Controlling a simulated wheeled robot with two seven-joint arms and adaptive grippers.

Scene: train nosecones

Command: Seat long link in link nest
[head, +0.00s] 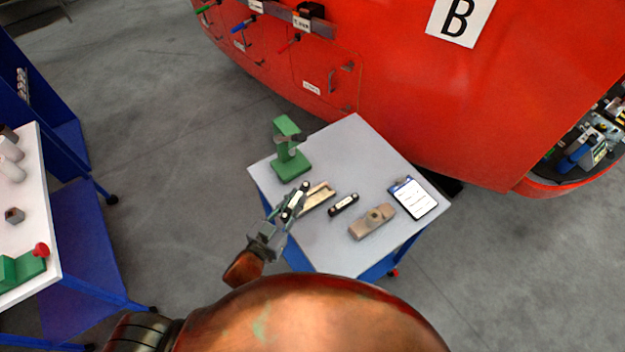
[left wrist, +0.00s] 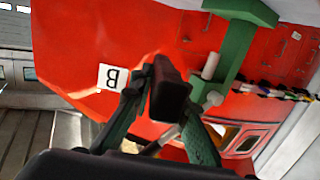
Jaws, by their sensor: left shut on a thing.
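My left gripper (head: 288,209) is shut on a dark link with a pale middle (head: 295,204). The link is tilted, above the left end of a tan, long trough-like piece (head: 320,197) that looks like the link nest. I cannot tell whether they touch. In the left wrist view the dark end of the held link (left wrist: 169,92) stands between the two green fingers (left wrist: 160,130). A second dark link with a pale middle (head: 343,204) lies on the table just right of the nest. My right gripper is not in view.
The grey table (head: 355,150) also bears a green stand (head: 290,160) at the back left, a brown block with a round knob (head: 372,221) and a clipboard (head: 413,198) at the right. A red train nose (head: 400,90) stands behind. A white-topped bench (head: 40,200) is at the left.

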